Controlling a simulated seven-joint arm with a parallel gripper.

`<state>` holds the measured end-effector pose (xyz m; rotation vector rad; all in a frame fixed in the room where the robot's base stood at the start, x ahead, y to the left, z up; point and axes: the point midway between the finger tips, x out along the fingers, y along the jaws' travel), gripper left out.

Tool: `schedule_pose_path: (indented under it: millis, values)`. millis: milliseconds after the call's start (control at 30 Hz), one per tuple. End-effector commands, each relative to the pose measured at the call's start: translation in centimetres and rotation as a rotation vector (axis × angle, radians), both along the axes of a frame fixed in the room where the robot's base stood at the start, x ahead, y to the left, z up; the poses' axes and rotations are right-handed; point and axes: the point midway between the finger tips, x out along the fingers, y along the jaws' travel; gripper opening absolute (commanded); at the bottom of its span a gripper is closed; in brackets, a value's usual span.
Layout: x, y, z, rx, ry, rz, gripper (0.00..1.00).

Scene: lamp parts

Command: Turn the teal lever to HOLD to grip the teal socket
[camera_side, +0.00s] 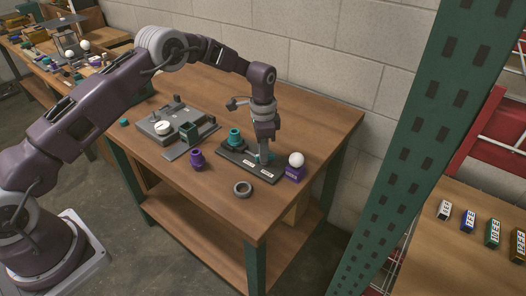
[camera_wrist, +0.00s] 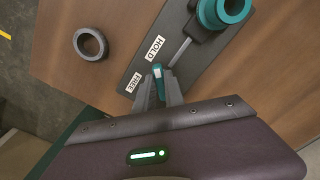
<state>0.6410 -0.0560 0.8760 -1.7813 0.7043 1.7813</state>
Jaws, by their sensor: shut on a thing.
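The teal socket (camera_side: 235,138) stands upright in a dark ring on a dark plate (camera_side: 236,158); it also shows at the top of the wrist view (camera_wrist: 232,10). A thin grey lever arm (camera_wrist: 181,50) runs from the socket's base to the teal lever handle (camera_wrist: 157,70). My gripper (camera_wrist: 163,84) is shut on this handle, low over the plate; its fingers hide part of it. My gripper also shows in the side view (camera_side: 264,158). The handle lies beside the gap between the HOLD label (camera_wrist: 155,47) and the FREE label (camera_wrist: 133,83).
A grey ring (camera_side: 242,188) lies on the table in front of the plate. A purple socket (camera_side: 197,159) stands left of it. A white bulb (camera_side: 296,160) sits in a purple holder at the right. A grey fixture (camera_side: 158,127) is at the back left. The front table area is clear.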

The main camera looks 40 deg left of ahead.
Motion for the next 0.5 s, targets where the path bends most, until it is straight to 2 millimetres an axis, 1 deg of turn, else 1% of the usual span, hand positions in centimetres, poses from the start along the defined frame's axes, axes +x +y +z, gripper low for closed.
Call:
schedule_pose_path:
  millis: [200, 500]
  values:
    - [-0.07, 0.1, -0.02, 0.001, 0.003, -0.04, 0.0]
    - [-0.07, 0.12, -0.03, 0.002, 0.004, -0.049, 0.0]
